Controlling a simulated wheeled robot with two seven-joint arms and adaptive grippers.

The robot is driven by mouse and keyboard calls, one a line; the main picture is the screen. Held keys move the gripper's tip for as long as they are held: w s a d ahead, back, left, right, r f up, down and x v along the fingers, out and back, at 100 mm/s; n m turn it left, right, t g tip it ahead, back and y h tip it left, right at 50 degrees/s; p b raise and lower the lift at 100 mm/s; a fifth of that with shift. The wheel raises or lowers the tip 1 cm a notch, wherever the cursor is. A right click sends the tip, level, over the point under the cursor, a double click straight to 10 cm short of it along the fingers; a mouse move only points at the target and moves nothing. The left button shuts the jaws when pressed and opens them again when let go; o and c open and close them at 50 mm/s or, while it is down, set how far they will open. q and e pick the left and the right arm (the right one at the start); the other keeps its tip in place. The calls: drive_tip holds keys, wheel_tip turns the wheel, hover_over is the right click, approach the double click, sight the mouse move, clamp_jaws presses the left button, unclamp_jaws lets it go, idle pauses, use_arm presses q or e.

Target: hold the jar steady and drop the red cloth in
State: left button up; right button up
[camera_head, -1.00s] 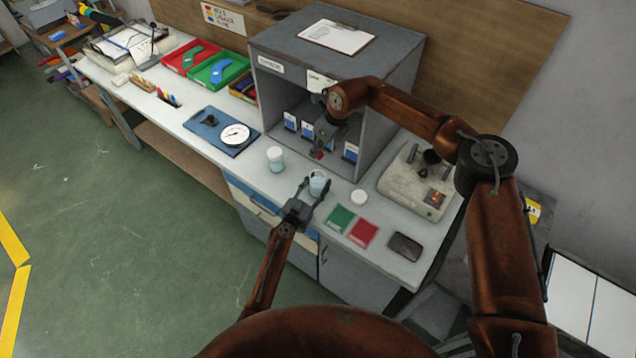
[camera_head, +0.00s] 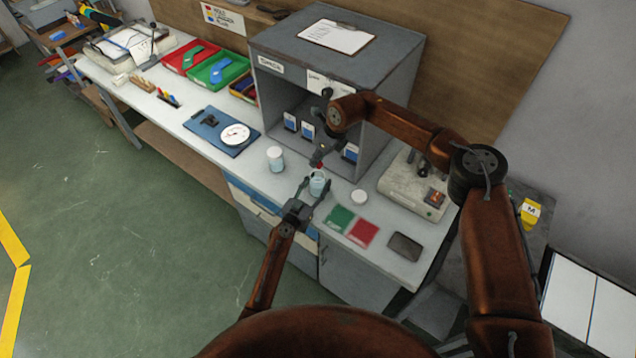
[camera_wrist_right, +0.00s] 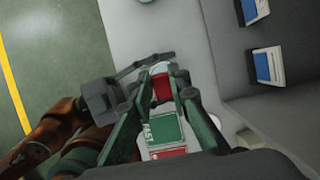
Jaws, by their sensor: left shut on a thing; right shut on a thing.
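A small clear jar (camera_head: 317,186) with bluish contents stands near the bench's front edge. My left gripper (camera_head: 318,182) is shut on it, one finger on each side, and it also shows in the wrist view. My right gripper (camera_head: 319,161) is just above the jar's mouth, shut on the red cloth (camera_head: 320,167). In the right wrist view the red cloth (camera_wrist_right: 162,88) hangs between the fingertips, with the jar's pale rim (camera_wrist_right: 160,67) right behind it. Whether the cloth's lower end is inside the jar I cannot tell.
A white-capped jar (camera_head: 275,159) stands left of the held jar, and a white lid (camera_head: 359,197) lies to its right. Green (camera_head: 340,219) and red (camera_head: 363,234) cards and a dark flat pad (camera_head: 405,246) lie in front. The grey cabinet (camera_head: 400,120) stands close behind.

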drive_tip(key=shift+f, duration=1.55)
drive_tip(key=o, duration=0.8)
drive_tip(key=v, duration=1.2)
drive_tip(key=shift+w, duration=0.1)
